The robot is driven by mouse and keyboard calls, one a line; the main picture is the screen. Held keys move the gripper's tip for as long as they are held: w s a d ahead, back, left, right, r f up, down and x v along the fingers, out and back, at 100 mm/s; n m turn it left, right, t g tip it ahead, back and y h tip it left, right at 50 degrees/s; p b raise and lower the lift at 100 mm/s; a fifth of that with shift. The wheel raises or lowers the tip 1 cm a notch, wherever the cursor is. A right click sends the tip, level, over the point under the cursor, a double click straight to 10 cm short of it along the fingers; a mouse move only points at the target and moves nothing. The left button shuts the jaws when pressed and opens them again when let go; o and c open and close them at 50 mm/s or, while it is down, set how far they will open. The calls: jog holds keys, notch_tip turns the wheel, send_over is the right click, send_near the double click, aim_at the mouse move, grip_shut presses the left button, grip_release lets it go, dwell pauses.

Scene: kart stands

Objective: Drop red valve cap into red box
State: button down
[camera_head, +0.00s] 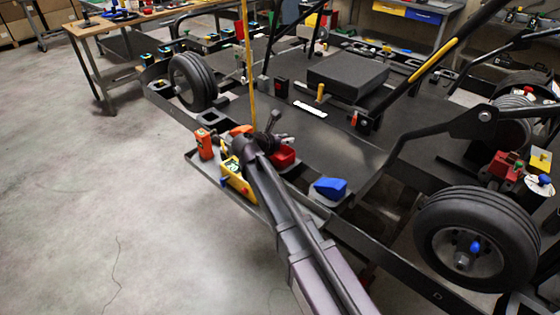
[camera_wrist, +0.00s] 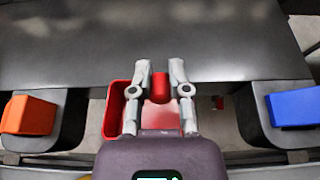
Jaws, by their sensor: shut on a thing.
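The red valve cap (camera_wrist: 160,86) is a small red piece between my fingertips in the wrist view. My gripper (camera_wrist: 160,78) is shut on it. The red box (camera_wrist: 117,108) lies below and around my fingers in that view, its left part open to sight and the rest partly hidden by my gripper. The cap shows near the box's far edge; its height above the box is hard to tell. In the head view the red box (camera_head: 286,155) sits on the side tray of the kart, just right of my gripper (camera_head: 266,132). The cap cannot be made out there.
A blue box (camera_head: 329,187) stands right of the red box, and an orange box (camera_wrist: 28,115) stands left in the wrist view. A yellow device (camera_head: 238,178) and an orange-red device (camera_head: 204,144) sit on the tray's left. A yellow pole (camera_head: 248,70) rises close behind my gripper.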

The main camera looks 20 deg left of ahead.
aim_at(279, 154)
jog(key=shift+f+b, duration=0.9)
jog(key=shift+f, duration=0.3)
jog(key=c, duration=0.5)
grip_release()
jog(key=shift+w, duration=0.1)
jog(key=shift+r, duration=0.1)
